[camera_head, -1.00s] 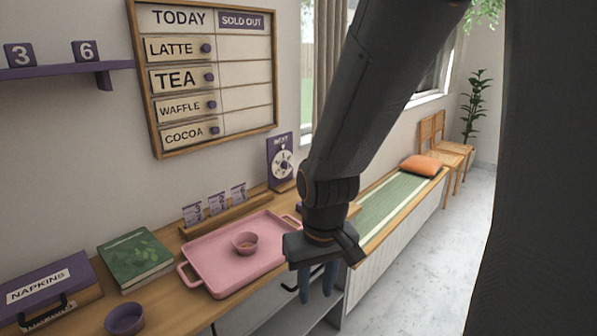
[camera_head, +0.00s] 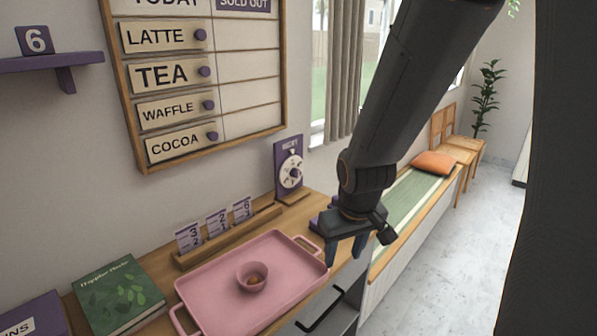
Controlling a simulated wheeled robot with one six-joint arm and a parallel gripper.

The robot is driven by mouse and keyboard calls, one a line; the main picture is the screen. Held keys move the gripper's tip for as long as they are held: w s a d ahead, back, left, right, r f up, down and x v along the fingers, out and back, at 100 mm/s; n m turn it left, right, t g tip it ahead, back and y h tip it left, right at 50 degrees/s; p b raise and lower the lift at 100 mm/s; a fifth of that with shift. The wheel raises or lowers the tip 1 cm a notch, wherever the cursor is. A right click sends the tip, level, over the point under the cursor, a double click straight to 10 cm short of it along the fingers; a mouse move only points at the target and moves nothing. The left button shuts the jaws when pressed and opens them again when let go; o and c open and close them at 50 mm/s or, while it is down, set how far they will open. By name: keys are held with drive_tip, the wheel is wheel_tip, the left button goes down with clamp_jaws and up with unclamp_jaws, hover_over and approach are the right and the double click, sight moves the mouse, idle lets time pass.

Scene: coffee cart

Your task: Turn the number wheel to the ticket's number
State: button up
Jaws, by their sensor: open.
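The number wheel (camera_head: 291,172) is a white dial with a dark centre on an upright purple board (camera_head: 281,152), standing at the back of the counter by the wall. The digits on the dial are too small to read. Purple-and-white number tickets (camera_head: 217,222) stand in a wooden holder (camera_head: 190,259) to its left; they seem to read 3, 2 and 6. My gripper (camera_head: 346,257) points down over the counter's front edge, to the right of and nearer than the wheel. It is open, with nothing between its fingers, and apart from the wheel.
A pink tray (camera_head: 213,306) with a small pink bowl (camera_head: 251,277) lies in front of the holder. A green book (camera_head: 118,294) lies to the left. A menu board (camera_head: 284,75) hangs above. A bench with a green mat (camera_head: 408,205) extends right.

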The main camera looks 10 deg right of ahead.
sight(297, 173)
drive_tip(key=w+n+t, duration=0.1)
drive_tip(key=w+t, duration=0.1)
drive_tip(key=w, duration=0.4)
drive_tip(key=w+d+n+t, duration=0.1)
drive_tip(key=w+n, duration=0.1)
drive_tip(key=w, duration=0.5)
drive_tip(key=w+d+n+t+p, duration=0.1)
drive_tip(key=w+n+t, duration=0.1)
drive_tip(key=w, duration=0.4)
drive_tip(key=shift+w+d+r+t+y, duration=0.15)
drive_tip(key=shift+w+t+y, duration=0.15)
drive_tip(key=shift+w, duration=0.1)
drive_tip(key=shift+w+a+f+n+t+y+p, duration=0.1)
drive_tip(key=shift+w+a+n+t+y+p, duration=0.65)
drive_tip(key=shift+w, duration=2.5)
drive_tip(key=shift+w+a+f+n+t+y+p, duration=0.1)
drive_tip(key=shift+w+a+n+t+y+p, duration=0.55)
drive_tip(key=shift+w, duration=2.65)
drive_tip(key=shift+w+a+f+n+t+y+p, duration=0.2)
drive_tip(key=shift+w+a+n+t+y, duration=0.9)
drive_tip(key=shift+w, duration=2.15)
drive_tip(key=shift+d+r+n+h, duration=0.15)
drive_tip(key=shift+d+n+h, duration=0.25)
drive_tip(key=shift+n, duration=0.3)
drive_tip(key=shift+c, duration=0.4)
drive_tip(key=c, duration=1)
drive_tip(key=shift+o, duration=0.2)
